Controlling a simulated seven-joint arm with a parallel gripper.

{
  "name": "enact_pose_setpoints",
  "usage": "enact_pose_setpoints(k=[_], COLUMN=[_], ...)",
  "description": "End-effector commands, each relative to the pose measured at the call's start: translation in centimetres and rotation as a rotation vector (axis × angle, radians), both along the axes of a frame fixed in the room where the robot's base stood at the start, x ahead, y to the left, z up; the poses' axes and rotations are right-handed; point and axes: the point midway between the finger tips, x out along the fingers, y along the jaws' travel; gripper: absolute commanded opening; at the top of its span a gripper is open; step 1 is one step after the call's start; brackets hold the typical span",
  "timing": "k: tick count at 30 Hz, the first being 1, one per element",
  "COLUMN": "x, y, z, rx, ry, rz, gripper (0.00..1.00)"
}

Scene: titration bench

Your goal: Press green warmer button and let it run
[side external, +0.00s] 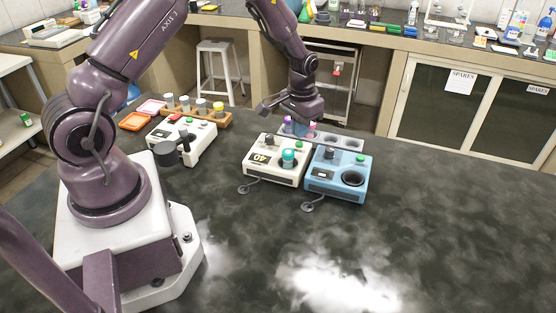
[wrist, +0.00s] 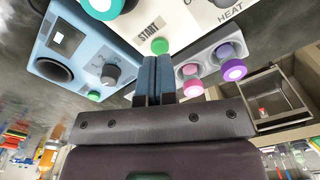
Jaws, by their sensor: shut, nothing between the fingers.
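A white unit (side external: 262,172) with a display reading 40 stands mid-bench and holds a teal-capped item (side external: 288,157). In the wrist view this white unit (wrist: 190,18) carries the labels START and HEAT. Its green button (wrist: 160,46) lies beside START, just beyond my fingertips. My gripper (wrist: 154,60) is shut and empty, pointing at that button. Whether the fingertips touch it, I cannot tell. In the side view my gripper (side external: 298,130) is at the far edge of the white unit, partly hidden behind its own wrist.
A blue unit (side external: 325,187) with a dark knob, round well and its own green button (wrist: 93,96) stands close beside. A grey rack (side external: 348,138) with purple and pink-capped vials (wrist: 235,70) stands behind. Another white device (side external: 198,144) is left. The front bench is clear.

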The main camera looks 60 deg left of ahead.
Motion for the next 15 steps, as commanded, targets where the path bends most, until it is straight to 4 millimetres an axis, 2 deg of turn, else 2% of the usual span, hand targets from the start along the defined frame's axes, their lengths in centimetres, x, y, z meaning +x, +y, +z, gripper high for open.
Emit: enact_pose_setpoints(k=[15], x=[0.01], y=[0.00], z=[-0.56], rx=[0.000], ry=[0.000], rz=[0.000], gripper=[0.00])
